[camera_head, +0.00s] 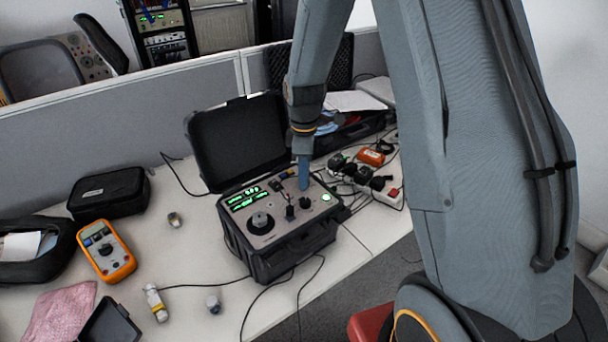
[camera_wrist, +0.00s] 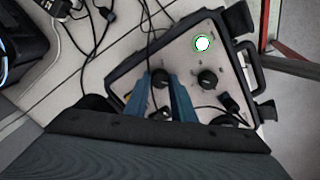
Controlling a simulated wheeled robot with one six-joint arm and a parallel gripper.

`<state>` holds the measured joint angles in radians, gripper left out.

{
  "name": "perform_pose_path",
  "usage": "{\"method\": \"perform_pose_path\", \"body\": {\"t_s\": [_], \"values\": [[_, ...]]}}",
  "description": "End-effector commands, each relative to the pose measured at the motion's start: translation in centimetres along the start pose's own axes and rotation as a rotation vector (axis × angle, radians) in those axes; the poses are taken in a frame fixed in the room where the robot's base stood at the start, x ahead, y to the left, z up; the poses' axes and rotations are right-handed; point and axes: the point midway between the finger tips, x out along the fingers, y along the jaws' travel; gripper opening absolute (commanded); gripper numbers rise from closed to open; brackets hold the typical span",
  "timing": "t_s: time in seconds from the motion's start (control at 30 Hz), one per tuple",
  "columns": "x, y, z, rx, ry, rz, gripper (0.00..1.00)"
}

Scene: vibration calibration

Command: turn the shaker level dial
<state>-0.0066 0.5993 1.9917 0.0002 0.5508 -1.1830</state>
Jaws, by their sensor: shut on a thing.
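The shaker unit's panel (camera_head: 282,226) sits in an open black case on the table. My gripper (camera_head: 304,186) comes down from above onto the back right part of this panel. In the wrist view its two blue fingers (camera_wrist: 163,92) are shut on a small black dial (camera_wrist: 160,78), one finger on each side. I cannot read the dial's label or setting. A second black knob (camera_wrist: 208,79) stands beside it, apart from the fingers. A green-lit round button (camera_wrist: 202,43) is near the panel's edge and also shows in the head view (camera_head: 326,198).
A large black knob (camera_head: 261,222) and green displays (camera_head: 245,198) are on the panel's left. The raised case lid (camera_head: 237,143) stands behind. An orange multimeter (camera_head: 106,250) and black pouch (camera_head: 109,193) lie left. A power strip (camera_head: 391,187) and cables crowd the right.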

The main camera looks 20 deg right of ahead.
Motion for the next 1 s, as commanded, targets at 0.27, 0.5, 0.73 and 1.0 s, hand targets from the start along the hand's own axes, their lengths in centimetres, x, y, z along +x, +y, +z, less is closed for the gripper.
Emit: {"method": "perform_pose_path", "body": {"t_s": [0.27, 0.5, 0.73, 1.0], "values": [[0.0, 0.0, 0.1, 0.001, -0.001, 0.0, 0.42], [-0.1, 0.0, -0.1, 0.0, 0.0, 0.0, 0.42], [-1.9, 0.2, 0.0, 0.001, 0.001, 0.004, 0.42], [-5.9, 0.1, 0.0, 0.001, 0.001, 0.004, 0.42]]}}
